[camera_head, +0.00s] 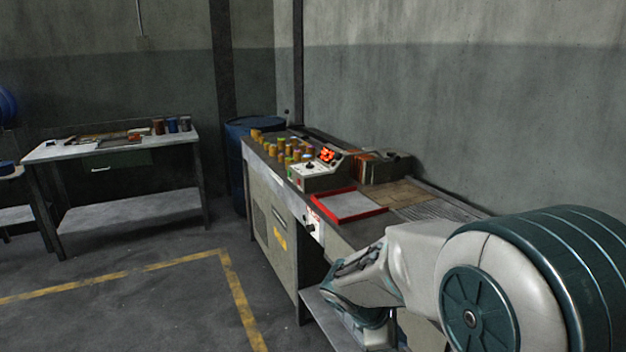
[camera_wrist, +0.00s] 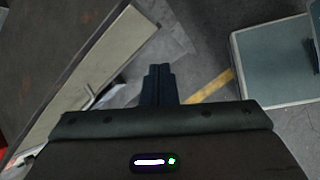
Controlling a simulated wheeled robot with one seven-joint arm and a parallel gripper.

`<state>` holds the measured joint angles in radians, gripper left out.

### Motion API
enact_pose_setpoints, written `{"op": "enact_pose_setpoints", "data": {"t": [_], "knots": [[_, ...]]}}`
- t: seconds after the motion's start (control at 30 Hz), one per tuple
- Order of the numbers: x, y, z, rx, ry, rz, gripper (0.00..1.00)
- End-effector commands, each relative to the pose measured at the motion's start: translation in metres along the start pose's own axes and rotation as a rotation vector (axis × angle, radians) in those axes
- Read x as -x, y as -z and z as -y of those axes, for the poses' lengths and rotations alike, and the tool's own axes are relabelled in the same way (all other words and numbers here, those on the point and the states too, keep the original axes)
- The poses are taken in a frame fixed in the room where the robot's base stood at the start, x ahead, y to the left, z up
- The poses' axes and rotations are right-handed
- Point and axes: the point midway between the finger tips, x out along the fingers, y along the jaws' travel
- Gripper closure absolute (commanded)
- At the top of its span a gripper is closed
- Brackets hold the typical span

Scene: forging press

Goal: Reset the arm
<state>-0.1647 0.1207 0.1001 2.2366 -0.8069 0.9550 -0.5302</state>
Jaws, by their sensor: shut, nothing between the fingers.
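In the wrist view my gripper (camera_wrist: 159,84) shows as two dark fingers pressed together at the middle, with nothing between them. Below the fingertips is grey floor with a yellow line. In the head view my arm, white and dark green, reaches in from the lower right beside the front of the machine bench (camera_head: 270,212). My fingertips cannot be made out in the head view.
The bench carries a control box (camera_head: 318,172), a red-edged tray (camera_head: 347,205) and several small cylinders (camera_head: 278,148). A blue barrel (camera_head: 243,128) stands behind it. A worktable (camera_head: 62,151) stands at the far left. Floor with yellow lines (camera_head: 238,290) lies open between.

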Motion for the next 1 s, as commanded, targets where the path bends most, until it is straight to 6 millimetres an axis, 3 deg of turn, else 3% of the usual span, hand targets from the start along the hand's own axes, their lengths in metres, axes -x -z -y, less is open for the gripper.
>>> {"op": "enact_pose_setpoints", "data": {"t": [0.03,0.2,0.5,0.7,1.0], "knots": [[0.012,-0.015,0.009,-0.114,0.025,-0.031,1.00],[0.041,-0.044,0.045,-0.509,0.132,-0.146,1.00],[0.089,-0.065,0.097,-1.137,0.345,-0.356,1.00],[0.105,-0.066,0.111,-1.349,0.440,-0.437,1.00],[0.108,-0.066,0.114,-1.386,0.460,-0.451,1.00]]}}
